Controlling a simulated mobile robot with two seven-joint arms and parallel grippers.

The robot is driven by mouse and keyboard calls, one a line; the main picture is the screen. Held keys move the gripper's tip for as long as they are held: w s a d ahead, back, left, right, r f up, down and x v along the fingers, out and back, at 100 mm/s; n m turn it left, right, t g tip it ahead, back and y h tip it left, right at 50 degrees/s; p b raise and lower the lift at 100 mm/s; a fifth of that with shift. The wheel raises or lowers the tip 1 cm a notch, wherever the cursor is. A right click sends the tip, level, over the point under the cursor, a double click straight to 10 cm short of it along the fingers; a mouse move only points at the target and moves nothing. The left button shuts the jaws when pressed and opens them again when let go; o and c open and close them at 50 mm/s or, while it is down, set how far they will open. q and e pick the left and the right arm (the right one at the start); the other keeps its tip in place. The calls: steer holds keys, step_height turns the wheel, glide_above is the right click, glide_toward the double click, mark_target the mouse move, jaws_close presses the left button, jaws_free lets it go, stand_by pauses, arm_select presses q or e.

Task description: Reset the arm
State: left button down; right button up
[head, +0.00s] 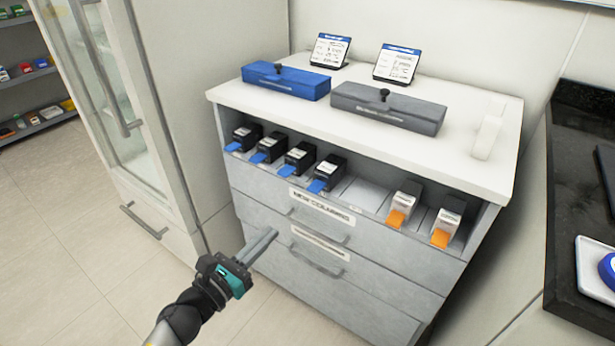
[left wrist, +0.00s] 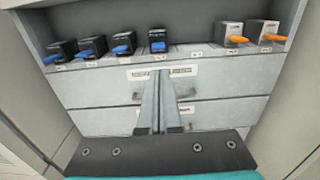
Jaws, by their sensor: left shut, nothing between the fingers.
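My left gripper (head: 262,243) reaches in from the lower left in the head view, in front of the drawers of a grey cabinet (head: 345,290). Its two long grey fingers are together and hold nothing. In the left wrist view the closed fingers (left wrist: 160,103) point toward the drawer fronts, below the open shelf. No contact with the cabinet is visible. My right gripper is not in view.
The shelf holds several black boxes with blue tabs (head: 300,158) and two white boxes with orange tabs (head: 403,205). A blue case (head: 286,81) and a grey case (head: 387,107) lie on top. A glass-door cabinet (head: 125,90) stands left, a dark counter (head: 585,130) right.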

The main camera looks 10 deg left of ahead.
arm_select(q)
steer(key=s+a+f+n+g+y+p, duration=0.2)
steer(key=s+f+n+g+y, duration=0.15)
steer(key=f+n, duration=0.65)
steer(key=s+a+f+n+g+y+p, duration=0.25)
steer(key=s+f+n, duration=0.25)
steer(key=f+n, duration=0.55)
steer(key=s+f+n+g+p, duration=0.2)
steer(key=s+f+n+g, duration=0.2)
steer(key=s, duration=0.8)
steer(key=s+f+n+g+p, duration=0.2)
steer(key=s+f+n+g, duration=0.2)
steer(key=s+f+n, duration=0.4)
steer(key=s+n, duration=0.5)
steer(key=shift+d+g+y, duration=0.3)
steer(key=shift+g+y, duration=0.1)
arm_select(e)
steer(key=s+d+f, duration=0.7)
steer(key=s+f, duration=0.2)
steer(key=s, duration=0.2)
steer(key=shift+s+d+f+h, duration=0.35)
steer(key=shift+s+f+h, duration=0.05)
